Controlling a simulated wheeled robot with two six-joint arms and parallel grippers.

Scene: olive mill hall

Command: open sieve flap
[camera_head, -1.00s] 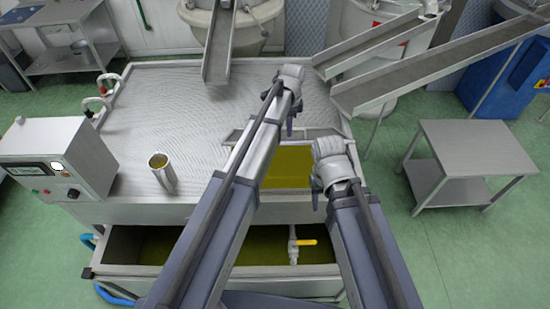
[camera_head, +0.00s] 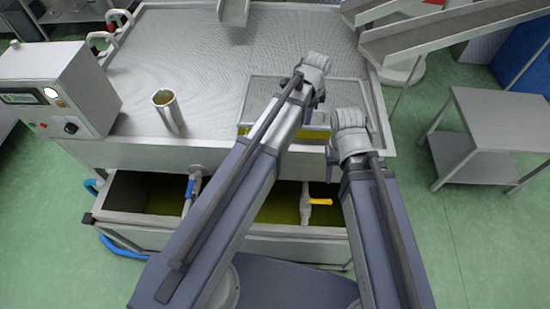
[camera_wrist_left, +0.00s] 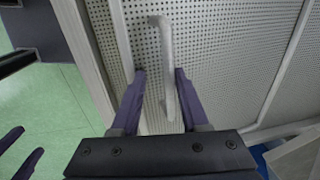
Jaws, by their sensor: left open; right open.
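The sieve flap (camera_head: 270,97) is a grey framed panel set in the tank top, partly hidden behind my left arm. A strip of yellow oil (camera_head: 315,134) shows along its near side. In the left wrist view, the flap is a perforated grey sheet (camera_wrist_left: 235,40) with a pale bar handle (camera_wrist_left: 167,55). My left gripper (camera_wrist_left: 159,74) is open, with its purple fingers on either side of the handle; I see no grip on it. In the head view, my left gripper (camera_head: 314,92) is over the flap's right part. My right gripper (camera_head: 333,160) is open, lower and nearer, by the tank's front edge.
A metal cup (camera_head: 168,112) stands on the tank (camera_head: 215,45) to the left, beside a control box (camera_head: 55,90). A lower trough (camera_head: 130,195) with a yellow-handled valve (camera_head: 320,201) is in front. Chutes (camera_head: 430,35) hang at back right; a steel table (camera_head: 500,120) stands right.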

